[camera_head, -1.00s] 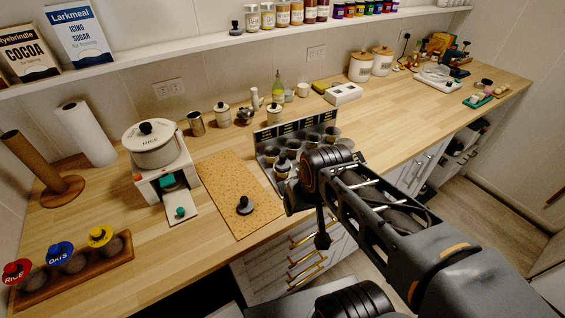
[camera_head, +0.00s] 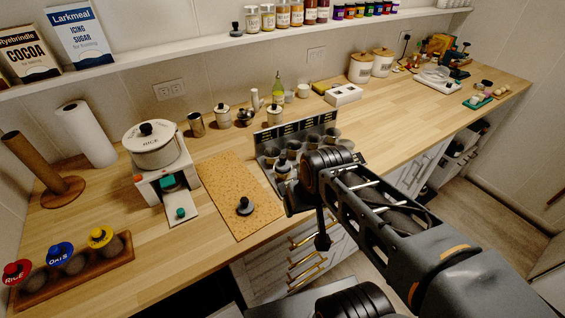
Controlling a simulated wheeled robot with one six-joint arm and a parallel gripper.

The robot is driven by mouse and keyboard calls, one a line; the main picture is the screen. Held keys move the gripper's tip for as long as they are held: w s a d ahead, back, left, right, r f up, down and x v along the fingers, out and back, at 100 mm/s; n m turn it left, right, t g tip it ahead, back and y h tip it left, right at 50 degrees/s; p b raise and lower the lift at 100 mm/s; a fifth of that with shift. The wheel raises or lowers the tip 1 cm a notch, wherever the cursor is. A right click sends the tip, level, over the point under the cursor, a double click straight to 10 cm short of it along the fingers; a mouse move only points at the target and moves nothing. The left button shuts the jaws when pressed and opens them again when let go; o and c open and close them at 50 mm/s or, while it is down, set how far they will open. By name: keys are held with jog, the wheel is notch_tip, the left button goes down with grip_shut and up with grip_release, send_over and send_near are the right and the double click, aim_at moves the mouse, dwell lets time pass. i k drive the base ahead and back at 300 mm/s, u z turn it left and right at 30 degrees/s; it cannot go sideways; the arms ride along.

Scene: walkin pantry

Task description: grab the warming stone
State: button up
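I cannot tell for sure which thing is the warming stone. A small dark disc with a black knob (camera_head: 245,206) lies on the speckled tan board (camera_head: 225,180) at the counter's front edge. A similar dark knobbed piece (camera_head: 236,29) stands on the wall shelf. My gripper (camera_head: 322,238) seems to hang at the end of my dark arm, in front of the counter edge and right of the board. It is apart from both dark pieces. Its fingers are too small and dark to read, and I see nothing held in it.
A rack of metal cups (camera_head: 272,136) stands behind my wrist, partly hidden by it. A white rice pot unit (camera_head: 153,150) is left of the board. A wooden jar tray (camera_head: 85,277) is at front left. The counter right of the rack is mostly clear.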

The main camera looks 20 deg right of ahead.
aim_at(282, 165)
jog(key=k, duration=0.5)
jog(key=u, duration=3.75)
jog(key=k, duration=1.2)
jog(key=z, duration=0.85)
